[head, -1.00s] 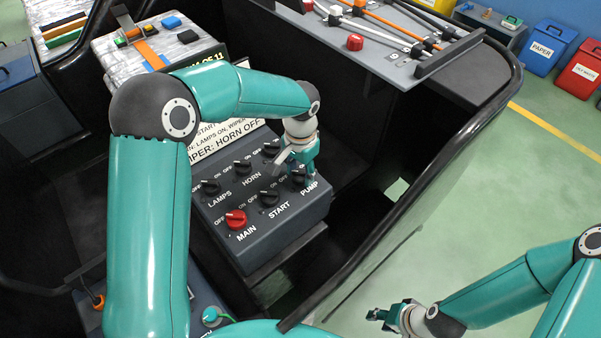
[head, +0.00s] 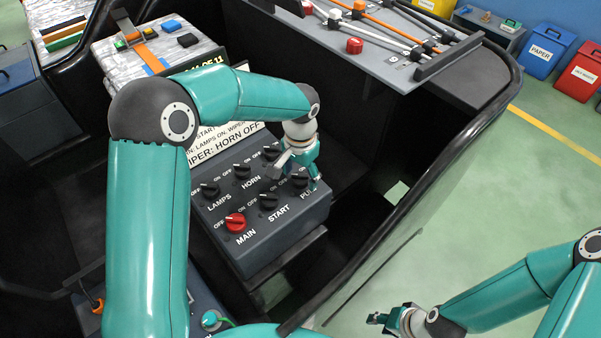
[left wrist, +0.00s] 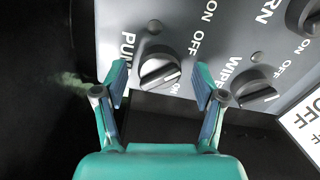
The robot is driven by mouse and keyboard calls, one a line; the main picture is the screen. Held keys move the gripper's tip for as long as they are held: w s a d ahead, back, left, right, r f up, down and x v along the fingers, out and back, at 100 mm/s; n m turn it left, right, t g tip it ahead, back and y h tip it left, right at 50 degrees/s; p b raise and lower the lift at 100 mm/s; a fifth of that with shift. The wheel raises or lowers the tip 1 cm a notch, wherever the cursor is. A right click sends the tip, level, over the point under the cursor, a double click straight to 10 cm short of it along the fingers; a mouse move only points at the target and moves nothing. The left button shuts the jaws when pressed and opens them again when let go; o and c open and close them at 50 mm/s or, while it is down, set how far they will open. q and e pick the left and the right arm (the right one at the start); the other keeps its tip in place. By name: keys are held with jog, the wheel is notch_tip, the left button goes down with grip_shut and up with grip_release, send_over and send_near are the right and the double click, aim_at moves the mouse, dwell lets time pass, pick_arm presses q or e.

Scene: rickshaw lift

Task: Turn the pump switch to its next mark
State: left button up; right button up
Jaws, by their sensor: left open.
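The pump switch is a black knob (head: 299,181) at the right end of the front row on the dark switch panel (head: 262,242). In the left wrist view the knob (left wrist: 158,70) has a pale line across it, tilted up to the right, with an ON mark just below. My left gripper (head: 296,176) is at this knob. Its two open fingers (left wrist: 162,84) stand on either side of the knob, with gaps visible. In the head view a finger covers part of the PUMP label. My right gripper (head: 384,319) hangs far from the panel; its finger opening is unclear.
The red MAIN knob (head: 235,223) and the black START knob (head: 268,201) share the front row. The WIPER knob (left wrist: 255,95) is close beside a left finger. A dark rail (head: 400,235) runs right of the panel. A sign (head: 228,142) stands behind it.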

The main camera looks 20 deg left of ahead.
aim_at(300, 174)
pick_arm(q)
notch_tip(300, 174, up, 12)
dwell(0.6)
jog(key=shift+f, duration=0.1)
